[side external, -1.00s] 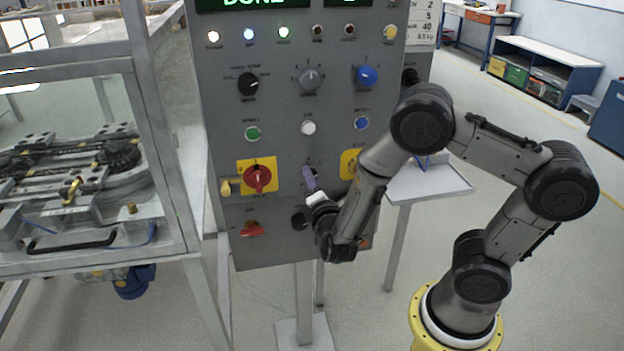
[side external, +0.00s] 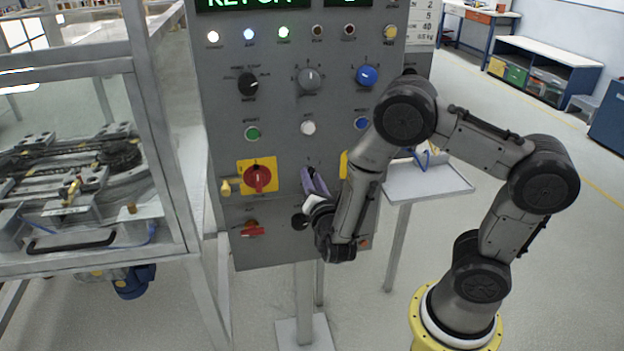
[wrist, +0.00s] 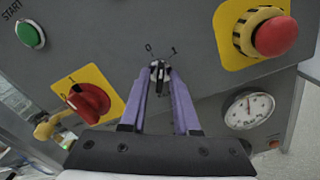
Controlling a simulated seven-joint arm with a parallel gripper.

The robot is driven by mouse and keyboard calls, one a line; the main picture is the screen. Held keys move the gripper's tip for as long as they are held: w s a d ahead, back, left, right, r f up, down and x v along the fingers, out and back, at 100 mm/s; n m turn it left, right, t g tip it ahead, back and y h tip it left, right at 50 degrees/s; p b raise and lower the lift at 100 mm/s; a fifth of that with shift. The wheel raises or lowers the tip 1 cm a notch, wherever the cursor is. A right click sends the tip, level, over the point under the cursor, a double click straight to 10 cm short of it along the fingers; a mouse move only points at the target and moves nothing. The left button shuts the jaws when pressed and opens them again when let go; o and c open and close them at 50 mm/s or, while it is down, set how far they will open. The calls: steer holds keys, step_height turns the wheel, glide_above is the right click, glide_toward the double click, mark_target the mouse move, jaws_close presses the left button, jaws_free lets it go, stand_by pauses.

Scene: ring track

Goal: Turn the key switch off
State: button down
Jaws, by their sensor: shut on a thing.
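The key switch (wrist: 158,73) sits on the grey control panel (wrist: 125,30), with a 0 mark to its upper left and a 1 mark to its upper right. My gripper (wrist: 159,77) has its two purple fingertips closed in on the small metal key. The fingers partly cover the switch, so I cannot tell exactly which mark the key points to. In the side view my gripper (side external: 306,172) reaches the panel from the lower right, and its purple fingers hide the key.
A red rotary switch on a yellow plate (side external: 258,177) is left of my gripper. An emergency stop button (wrist: 274,36) and a gauge (wrist: 250,109) lie to the right in the wrist view.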

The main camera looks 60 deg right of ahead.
steer(key=n, duration=0.5)
steer(key=shift+n, duration=0.4)
stand_by(0.4)
steer(key=c, duration=0.9)
jaws_free()
steer(key=shift+c, duration=0.2)
steer(key=shift+s, duration=0.1)
steer(key=v, duration=1.3)
steer(key=shift+s+a, duration=0.25)
steer(key=shift+d, duration=0.1)
